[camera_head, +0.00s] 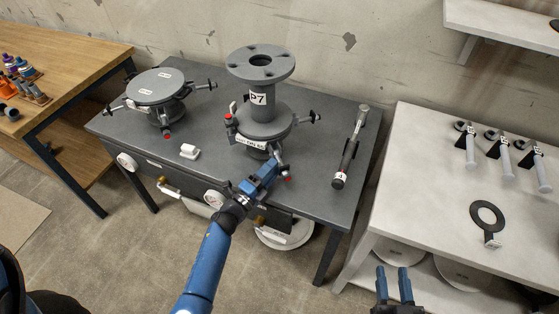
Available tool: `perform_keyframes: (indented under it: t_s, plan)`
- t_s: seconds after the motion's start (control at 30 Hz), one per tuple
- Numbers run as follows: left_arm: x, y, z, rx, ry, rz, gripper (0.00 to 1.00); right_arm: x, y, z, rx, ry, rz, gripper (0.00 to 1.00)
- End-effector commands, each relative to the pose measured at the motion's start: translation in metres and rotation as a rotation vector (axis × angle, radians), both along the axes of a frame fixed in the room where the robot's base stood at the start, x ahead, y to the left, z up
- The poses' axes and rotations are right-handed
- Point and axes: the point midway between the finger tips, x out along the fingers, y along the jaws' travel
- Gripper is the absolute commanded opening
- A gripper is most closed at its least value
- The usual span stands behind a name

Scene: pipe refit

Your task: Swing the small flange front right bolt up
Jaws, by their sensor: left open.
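My right gripper (394,274) is open and empty, low at the right, in front of the light table.
A second flange with a labelled lid (155,87) and its own bolts stands left on the bench (214,118). A wrench-like tool (350,148) lies to the right. The light table (420,165) holds several clamp-like tools and a black ring (487,215).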

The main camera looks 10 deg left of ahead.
Motion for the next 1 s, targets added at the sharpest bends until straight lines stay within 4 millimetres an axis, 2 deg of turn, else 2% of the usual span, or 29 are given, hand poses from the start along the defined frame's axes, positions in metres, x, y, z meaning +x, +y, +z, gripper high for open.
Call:
perform_keyframes:
  t_s: [0.13, 0.3, 0.7, 1.0]
  plan:
    - [0.017, -0.012, 0.005, -0.002, -0.001, -0.001, 0.42, 0.000, 0.000, -0.001, 0.000, 0.000, 0.000, 0.40]
    - [0.029, -0.021, 0.008, -0.001, 0.000, -0.001, 0.42, 0.000, 0.000, -0.001, 0.000, 0.000, 0.000, 0.40]
    - [0.033, -0.023, 0.009, -0.002, 0.001, 0.001, 0.42, 0.000, 0.000, -0.001, 0.000, 0.000, 0.000, 0.40]
    - [0.033, -0.023, 0.009, -0.002, 0.001, 0.001, 0.00, 0.000, 0.000, -0.001, 0.000, 0.000, 0.000, 0.40]
